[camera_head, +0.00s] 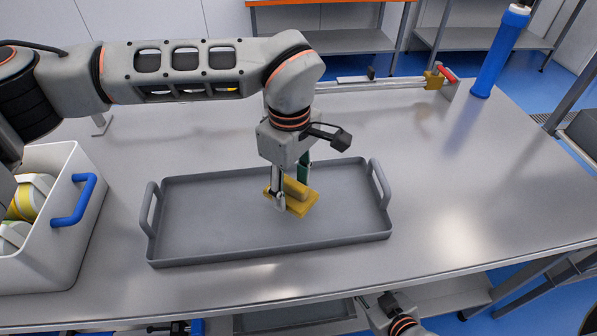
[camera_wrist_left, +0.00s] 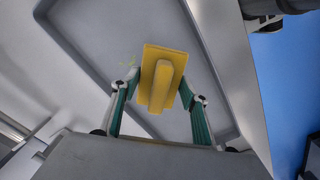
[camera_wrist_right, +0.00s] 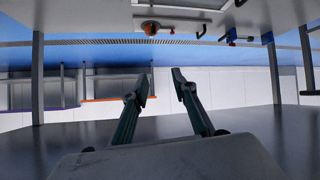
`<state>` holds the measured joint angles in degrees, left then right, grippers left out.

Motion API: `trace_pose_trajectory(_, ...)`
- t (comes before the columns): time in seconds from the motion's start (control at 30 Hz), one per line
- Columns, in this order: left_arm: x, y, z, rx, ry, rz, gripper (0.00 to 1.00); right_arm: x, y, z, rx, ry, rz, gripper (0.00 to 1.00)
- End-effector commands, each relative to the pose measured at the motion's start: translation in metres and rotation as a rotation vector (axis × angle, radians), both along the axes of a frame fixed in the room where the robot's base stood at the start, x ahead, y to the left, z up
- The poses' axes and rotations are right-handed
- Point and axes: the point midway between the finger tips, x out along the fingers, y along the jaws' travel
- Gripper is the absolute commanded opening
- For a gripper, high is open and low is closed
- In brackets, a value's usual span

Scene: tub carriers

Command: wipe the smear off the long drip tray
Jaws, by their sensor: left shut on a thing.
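The long drip tray (camera_head: 190,235) is grey, with a handle at each end, and lies flat on the steel table. My left gripper (camera_head: 291,188) is shut on a yellow wiping block (camera_head: 300,207) by its raised grip, over the right half of the tray. The left wrist view also shows the block (camera_wrist_left: 160,80) between the fingers; I cannot tell whether it touches the floor. Faint yellowish marks (camera_wrist_left: 125,75), perhaps the smear, show beside the block in that view. My right gripper (camera_wrist_right: 163,85) is empty with its fingers apart, below the table's front edge.
A white tub (camera_head: 60,245) with blue handles holds several rolls at the left. A blue cylinder (camera_head: 500,50) stands at the back right, near a rail with a brass-coloured block (camera_head: 433,80). The table right of the tray is clear.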

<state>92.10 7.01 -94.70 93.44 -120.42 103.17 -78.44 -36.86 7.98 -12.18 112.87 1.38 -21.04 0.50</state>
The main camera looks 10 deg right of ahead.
Motion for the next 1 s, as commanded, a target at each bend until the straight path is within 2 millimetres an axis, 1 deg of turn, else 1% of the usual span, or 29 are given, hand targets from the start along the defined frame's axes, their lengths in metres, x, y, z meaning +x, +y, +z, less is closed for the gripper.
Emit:
trace_pose_trajectory(0.03,-0.001,-0.001,0.007,0.0,-0.001,-0.001,0.22,-0.001,-0.001,0.002,-0.001,0.003,-0.001,0.27)
trace_pose_trajectory(0.1,-0.003,-0.003,0.012,0.0,0.0,0.0,0.22,-0.003,-0.003,0.001,-0.006,0.009,-0.003,0.27)
trace_pose_trajectory(0.23,-0.005,-0.004,0.018,0.0,0.0,0.003,0.22,-0.007,-0.009,-0.007,-0.015,0.029,-0.011,0.27)
trace_pose_trajectory(0.37,-0.006,-0.005,0.019,0.0,0.0,0.004,0.22,-0.01,-0.012,-0.011,-0.018,0.036,-0.016,0.27)
trace_pose_trajectory(0.8,-0.005,-0.005,0.019,-0.001,0.001,0.001,0.22,-0.009,-0.008,-0.008,-0.013,0.032,-0.013,0.27)
trace_pose_trajectory(0.9,-0.004,-0.006,0.018,-0.001,0.001,-0.032,0.22,-0.009,-0.007,-0.008,-0.011,0.032,-0.012,0.27)
trace_pose_trajectory(1.0,-0.002,-0.008,0.018,0.0,0.0,-0.117,0.22,-0.009,-0.006,-0.008,-0.01,0.032,-0.01,0.27)
